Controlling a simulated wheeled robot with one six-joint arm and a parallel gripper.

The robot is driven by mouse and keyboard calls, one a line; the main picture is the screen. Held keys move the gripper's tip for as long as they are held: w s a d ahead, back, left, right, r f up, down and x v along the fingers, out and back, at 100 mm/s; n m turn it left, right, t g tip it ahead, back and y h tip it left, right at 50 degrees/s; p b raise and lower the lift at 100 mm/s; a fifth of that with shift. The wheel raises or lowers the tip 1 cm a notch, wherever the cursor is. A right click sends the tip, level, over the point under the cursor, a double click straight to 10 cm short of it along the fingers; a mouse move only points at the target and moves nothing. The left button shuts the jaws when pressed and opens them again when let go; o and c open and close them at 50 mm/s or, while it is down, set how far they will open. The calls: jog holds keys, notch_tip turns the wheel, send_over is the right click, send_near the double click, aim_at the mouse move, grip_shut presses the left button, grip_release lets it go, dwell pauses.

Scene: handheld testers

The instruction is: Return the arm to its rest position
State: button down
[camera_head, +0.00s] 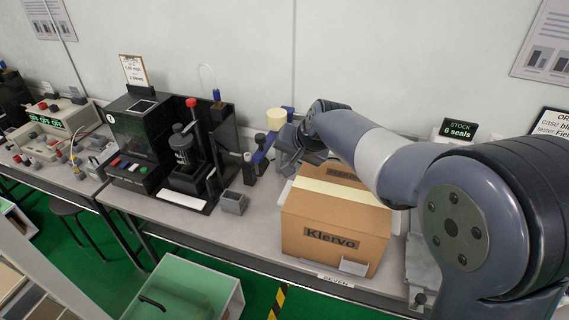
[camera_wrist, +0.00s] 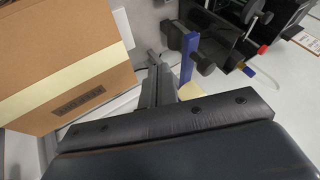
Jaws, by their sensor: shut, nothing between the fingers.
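My arm reaches in from the right of the head view, over the cardboard box, and bends down at the wrist behind it. My gripper (camera_head: 287,158) is partly hidden there by my own arm and the box. In the wrist view my gripper (camera_wrist: 157,82) shows its dark fingers close together, shut with nothing between them. The cardboard box (camera_head: 330,228), marked Klervo and taped closed, stands on the bench just in front of the gripper. It also fills the left of the wrist view (camera_wrist: 50,50).
A blue-handled fixture (camera_head: 264,148) and a pale yellow cylinder (camera_head: 277,118) stand close to the gripper. A black tester (camera_head: 150,140) is further left. A stock sign (camera_head: 459,129) stands behind my arm. Bare bench (camera_head: 235,232) lies left of the box.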

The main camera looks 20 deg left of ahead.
jog(key=shift+v, duration=1.25)
